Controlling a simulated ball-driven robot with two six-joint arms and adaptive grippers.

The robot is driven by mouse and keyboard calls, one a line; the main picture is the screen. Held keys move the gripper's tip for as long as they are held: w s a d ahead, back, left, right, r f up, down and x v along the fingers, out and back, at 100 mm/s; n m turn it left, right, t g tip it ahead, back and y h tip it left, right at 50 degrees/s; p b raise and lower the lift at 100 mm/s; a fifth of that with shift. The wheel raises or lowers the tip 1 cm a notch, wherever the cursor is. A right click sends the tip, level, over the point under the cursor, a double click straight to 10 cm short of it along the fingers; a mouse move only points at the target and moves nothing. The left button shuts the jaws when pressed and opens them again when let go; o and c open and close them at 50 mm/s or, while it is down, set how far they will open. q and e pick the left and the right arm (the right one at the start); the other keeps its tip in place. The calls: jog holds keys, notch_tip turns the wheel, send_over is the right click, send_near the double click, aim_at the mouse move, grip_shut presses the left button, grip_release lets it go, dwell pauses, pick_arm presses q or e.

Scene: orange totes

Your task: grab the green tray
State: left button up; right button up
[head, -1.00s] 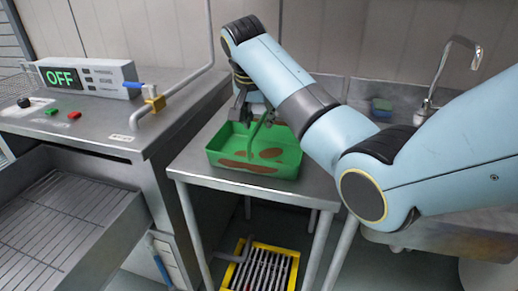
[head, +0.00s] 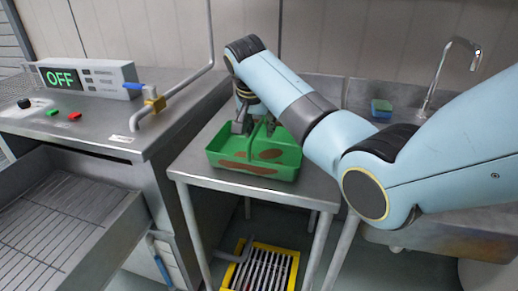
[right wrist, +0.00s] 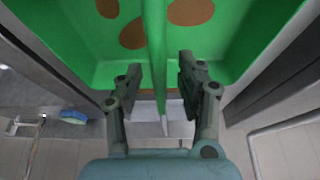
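The green tray (head: 255,169) with brown patches sits on a small metal table (head: 200,177) in the head view. It also fills the top of the right wrist view (right wrist: 95,40), where a thin upright green middle piece (right wrist: 157,50) runs across it. My right gripper (head: 256,128) is over the tray, pointing down. In the right wrist view my right gripper (right wrist: 160,70) is open, one finger on each side of the middle piece, with gaps between. The lower fingertips are partly hidden in the head view. My left gripper is not in view.
A steel counter with a control box (head: 88,78) reading OFF and a bent pipe (head: 150,108) stands to the left. A sink with a tap (head: 450,75) and a sponge (head: 381,107) is at the right. A yellow-framed grate (head: 262,268) lies below the table.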

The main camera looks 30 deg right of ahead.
jog(key=shift+c, duration=0.3)
grip_shut()
dwell(0.4)
